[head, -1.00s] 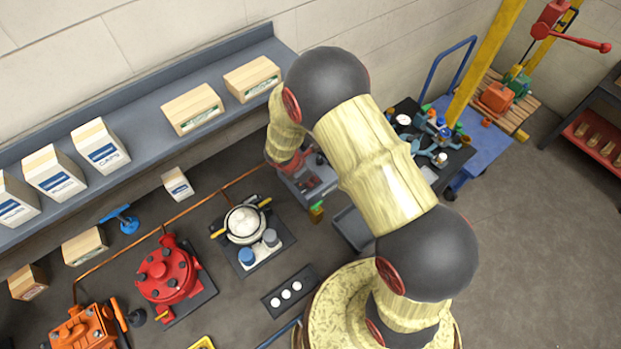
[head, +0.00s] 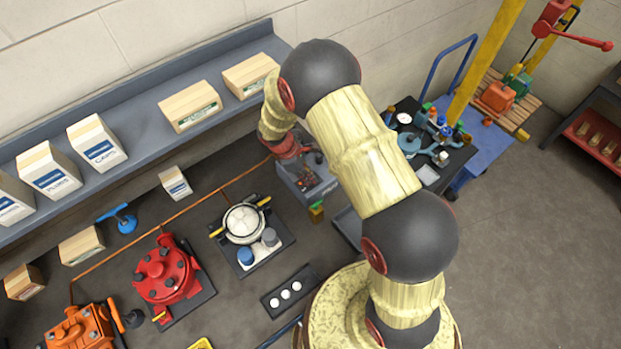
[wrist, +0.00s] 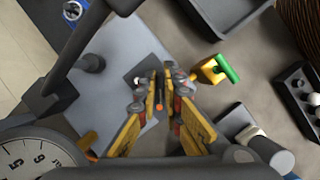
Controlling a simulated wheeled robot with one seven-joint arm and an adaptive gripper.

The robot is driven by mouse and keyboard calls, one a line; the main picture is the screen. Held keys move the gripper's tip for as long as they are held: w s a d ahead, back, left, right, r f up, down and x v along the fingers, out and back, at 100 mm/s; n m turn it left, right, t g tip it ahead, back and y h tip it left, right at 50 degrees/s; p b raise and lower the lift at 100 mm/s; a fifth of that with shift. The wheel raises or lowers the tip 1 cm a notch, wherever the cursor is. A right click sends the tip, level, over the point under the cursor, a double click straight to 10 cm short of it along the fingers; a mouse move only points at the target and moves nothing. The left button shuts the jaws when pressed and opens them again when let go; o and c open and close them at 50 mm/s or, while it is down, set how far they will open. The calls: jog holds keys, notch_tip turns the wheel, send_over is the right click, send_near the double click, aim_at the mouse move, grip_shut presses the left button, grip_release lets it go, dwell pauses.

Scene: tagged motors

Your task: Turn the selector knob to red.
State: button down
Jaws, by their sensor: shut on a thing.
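The selector knob (wrist: 159,100) is a slim dark bar with an orange mark, over a dark square plate on the light grey panel (wrist: 105,75) in the wrist view. My gripper (wrist: 161,78) is shut on the knob, with its yellow-sided fingers on either side of it. The fingers hide part of the knob and plate, and I cannot tell which colour it points to. In the head view my gripper (head: 305,157) is over the grey box (head: 300,183), and the knob is hidden there.
A yellow padlock-like piece with a green bar (wrist: 228,68) sits beside the panel. A round dial gauge (wrist: 30,160) is at lower left of the wrist view. A white-topped motor (head: 243,223) and a red motor (head: 168,277) stand nearby on the bench (head: 215,315).

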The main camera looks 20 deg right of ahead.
jog(key=m+g+b, duration=0.1)
jog(key=m, duration=0.1)
jog(key=m+y+b, duration=0.1)
jog(key=m, duration=0.2)
jog(key=shift+m+g, duration=0.3)
jog(key=shift+g, duration=0.1)
jog(key=shift+m+g+y+b, duration=0.55)
jog(key=shift+m+y, duration=0.35)
jog(key=shift+m, duration=1.4)
jog(key=c, duration=1.9)
grip_release()
jog(key=v, duration=1.2)
